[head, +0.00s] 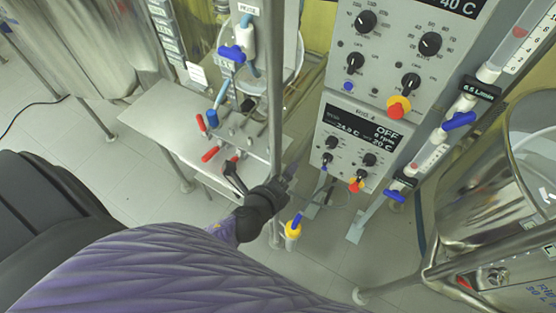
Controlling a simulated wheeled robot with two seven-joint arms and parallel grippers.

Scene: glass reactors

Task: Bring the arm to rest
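One dark gripper (289,172) of mine, apparently the left, shows near the middle of the head view. It points up and to the right from the lower left. It overlaps the lower part of a steel upright in the picture; I cannot tell whether they touch. Its fingers are small and dark, and I cannot tell whether they are open or shut. I see nothing clearly held in it. My other gripper is not in view.
A steel shelf (160,128) with red-handled and blue-handled valves stands to the upper left. Grey control panels (345,140) with knobs stand right of the gripper.

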